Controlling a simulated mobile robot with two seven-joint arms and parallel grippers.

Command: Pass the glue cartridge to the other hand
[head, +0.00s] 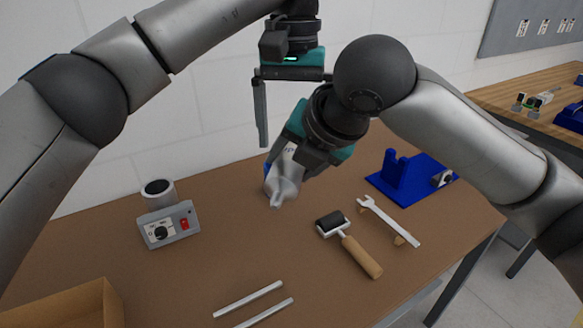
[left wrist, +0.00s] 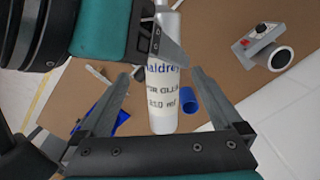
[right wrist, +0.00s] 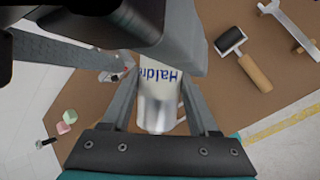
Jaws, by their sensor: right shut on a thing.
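The glue cartridge (head: 284,178) is white and silver with a tapered nozzle, tilted above the table in the head view. My right gripper (head: 291,153) is shut on it. The left wrist view shows the cartridge's printed label (left wrist: 163,103) in line with the gap between my left fingers, with a right finger across its upper part. My left gripper (head: 285,125) is open above and behind the right one; its far finger is hidden by the right arm. In the right wrist view the cartridge (right wrist: 158,105) lies between the right fingers, partly covered by the left gripper.
A grey device with a knob (head: 168,224) stands at left. A roller (head: 350,245), a wrench (head: 390,220) and a blue stand (head: 405,175) lie at right. Two pale rods (head: 248,299) and a box (head: 75,305) are near the front. A blue cylinder (left wrist: 189,96) is behind the cartridge.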

